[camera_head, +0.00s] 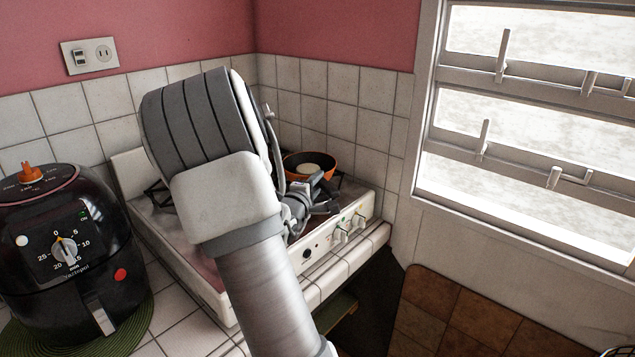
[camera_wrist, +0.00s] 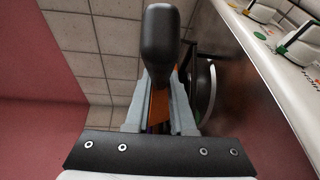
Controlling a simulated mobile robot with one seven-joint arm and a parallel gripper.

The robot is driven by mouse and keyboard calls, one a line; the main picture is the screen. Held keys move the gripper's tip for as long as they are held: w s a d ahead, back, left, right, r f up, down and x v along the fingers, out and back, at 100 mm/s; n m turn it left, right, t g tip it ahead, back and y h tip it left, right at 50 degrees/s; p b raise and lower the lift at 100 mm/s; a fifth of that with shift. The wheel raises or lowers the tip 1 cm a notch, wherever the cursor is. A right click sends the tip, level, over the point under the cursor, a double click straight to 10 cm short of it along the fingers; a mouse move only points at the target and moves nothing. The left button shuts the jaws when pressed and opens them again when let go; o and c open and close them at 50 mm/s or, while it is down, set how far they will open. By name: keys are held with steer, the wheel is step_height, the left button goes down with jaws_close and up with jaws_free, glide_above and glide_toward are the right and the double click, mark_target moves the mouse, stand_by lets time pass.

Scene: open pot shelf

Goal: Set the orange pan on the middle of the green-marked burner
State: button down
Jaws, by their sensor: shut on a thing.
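The orange pan (camera_head: 331,171), with a dark inside and a pale round patch in it, is at the right part of the white stove (camera_head: 355,213). My gripper (camera_head: 322,206) is just in front of it. In the wrist view, my gripper (camera_wrist: 163,98) is shut on the pan's dark handle (camera_wrist: 160,45), with orange showing between the fingers. A burner grate shows around the pan, but I cannot tell whether the pan touches it. A green mark (camera_wrist: 260,36) is on the stove's front panel. My arm hides much of the stove top.
A black air fryer (camera_head: 65,245) stands left of the stove on a green round mat (camera_head: 140,325). Tiled walls stand behind and right of the stove. A window (camera_head: 530,130) is at the right. Stove knobs (camera_head: 350,230) line the front panel.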

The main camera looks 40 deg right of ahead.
steer(key=shift+f, duration=0.1)
steer(key=c, duration=0.7)
jaws_free()
steer(key=shift+f, duration=0.2)
steer(key=p+v, duration=0.2)
steer(key=v, duration=1.5)
steer(key=shift+s+a+r, duration=0.1)
steer(key=shift+a+r, duration=0.05)
steer(key=shift+a, duration=0.05)
